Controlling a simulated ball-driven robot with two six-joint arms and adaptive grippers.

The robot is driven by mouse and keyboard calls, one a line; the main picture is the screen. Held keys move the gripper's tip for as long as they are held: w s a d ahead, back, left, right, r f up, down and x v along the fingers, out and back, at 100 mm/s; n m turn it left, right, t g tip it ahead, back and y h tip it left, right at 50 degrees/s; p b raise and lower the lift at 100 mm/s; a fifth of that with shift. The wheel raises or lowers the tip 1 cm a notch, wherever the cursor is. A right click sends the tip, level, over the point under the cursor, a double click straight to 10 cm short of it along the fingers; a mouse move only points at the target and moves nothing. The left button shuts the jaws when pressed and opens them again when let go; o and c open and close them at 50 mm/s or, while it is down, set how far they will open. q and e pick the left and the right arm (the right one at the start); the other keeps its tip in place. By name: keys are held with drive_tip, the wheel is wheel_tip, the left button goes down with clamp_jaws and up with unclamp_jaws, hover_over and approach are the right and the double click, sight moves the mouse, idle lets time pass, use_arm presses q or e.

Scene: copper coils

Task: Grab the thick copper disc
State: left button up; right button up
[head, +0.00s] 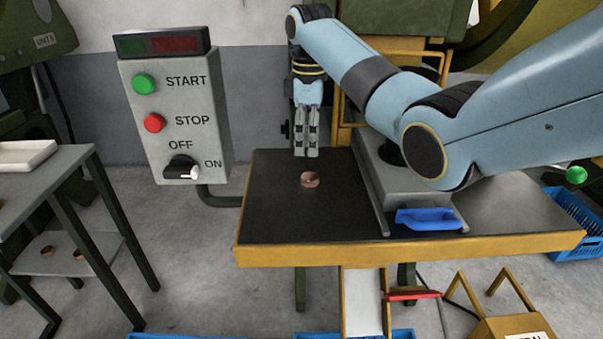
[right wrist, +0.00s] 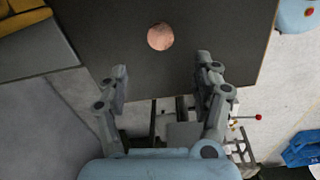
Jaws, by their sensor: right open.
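A copper disc (head: 310,179) lies on the black top of the work table (head: 290,222). It also shows as a round copper face in the right wrist view (right wrist: 161,37), beyond the fingertips. My right gripper (head: 307,152) points down above the table, just behind the disc and apart from it. In the right wrist view the fingers (right wrist: 161,75) are spread with nothing between them. My left gripper is not in view.
A grey control box (head: 177,120) stands left of the table. Small copper pieces (head: 47,251) lie on a side stand's lower shelf. The black surface around the disc is clear.

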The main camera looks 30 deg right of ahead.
hover_over(310, 182)
drive_tip(key=f+b, duration=0.1)
drive_tip(key=f, duration=0.3)
drive_tip(key=shift+a+f, duration=0.2)
drive_tip(key=f+b, duration=0.1)
drive_tip(key=f, duration=0.4)
drive_tip(key=shift+d+f+b, duration=0.1)
drive_tip(key=shift+d+b, duration=0.1)
drive_tip(key=shift+b, duration=0.15)
drive_tip(key=c, duration=0.4)
clamp_jaws()
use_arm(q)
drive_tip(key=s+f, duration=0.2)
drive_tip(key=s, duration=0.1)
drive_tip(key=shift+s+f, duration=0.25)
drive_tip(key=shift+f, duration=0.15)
use_arm(e)
drive_tip(key=shift+r, duration=0.2)
